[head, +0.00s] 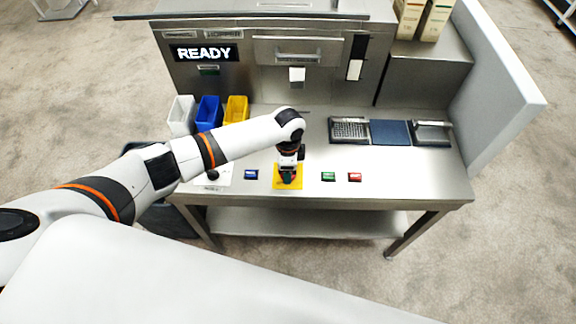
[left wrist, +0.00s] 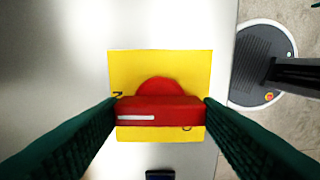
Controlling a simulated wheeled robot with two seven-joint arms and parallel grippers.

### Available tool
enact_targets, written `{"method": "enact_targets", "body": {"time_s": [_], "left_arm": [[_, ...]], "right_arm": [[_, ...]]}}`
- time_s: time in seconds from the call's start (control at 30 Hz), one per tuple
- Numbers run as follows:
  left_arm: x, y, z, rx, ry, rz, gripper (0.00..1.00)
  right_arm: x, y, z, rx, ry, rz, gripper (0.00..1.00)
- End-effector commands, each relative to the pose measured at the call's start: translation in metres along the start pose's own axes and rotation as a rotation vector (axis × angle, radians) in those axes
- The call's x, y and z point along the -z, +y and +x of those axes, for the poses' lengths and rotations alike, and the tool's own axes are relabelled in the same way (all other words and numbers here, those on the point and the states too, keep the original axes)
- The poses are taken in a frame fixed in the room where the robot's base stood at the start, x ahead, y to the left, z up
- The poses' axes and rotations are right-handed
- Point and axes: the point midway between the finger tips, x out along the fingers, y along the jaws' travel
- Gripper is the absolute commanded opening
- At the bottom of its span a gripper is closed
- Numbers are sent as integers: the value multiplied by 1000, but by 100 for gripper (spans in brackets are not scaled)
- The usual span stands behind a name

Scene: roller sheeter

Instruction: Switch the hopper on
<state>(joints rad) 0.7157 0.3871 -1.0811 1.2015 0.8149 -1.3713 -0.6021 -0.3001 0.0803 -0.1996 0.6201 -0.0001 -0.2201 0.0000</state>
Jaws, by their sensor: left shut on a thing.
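A red rotary knob (left wrist: 158,110) with a white line on its bar handle sits on a square yellow plate (left wrist: 125,68). The plate also shows on the table's front part in the head view (head: 279,184). My left gripper (left wrist: 160,112) is shut on the knob's bar, one green finger at each end. In the head view my left gripper (head: 289,177) points down over the plate and hides most of the knob. Parts of black letters show beside the bar; the full words are covered. The machine's display (head: 204,53) reads READY. My right gripper is not in view.
A blue block (head: 251,174) lies left of the plate; a green block (head: 328,176) and a red block (head: 354,177) lie right of it. White, blue and yellow bins (head: 236,109) stand behind. Trays and a blue pad (head: 390,133) are at the right.

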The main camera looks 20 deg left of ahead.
Motion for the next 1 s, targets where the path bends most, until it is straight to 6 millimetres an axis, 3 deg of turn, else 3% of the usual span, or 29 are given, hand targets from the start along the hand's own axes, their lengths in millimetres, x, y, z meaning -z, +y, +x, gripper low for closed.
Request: {"method": "enact_targets", "body": {"time_s": [0.43,0.47,0.6,0.87,1.0], "left_arm": [[-1,0,-1,-1,-1,15,35],[-1,0,-1,-1,-1,15,60],[-1,0,-1,-1,-1,14,80],[0,0,-1,-1,-1,12,80],[-1,1,-10,-2,-3,13,80]], "right_arm": [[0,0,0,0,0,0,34],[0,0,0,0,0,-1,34],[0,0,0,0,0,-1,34],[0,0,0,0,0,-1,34],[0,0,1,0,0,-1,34]]}}
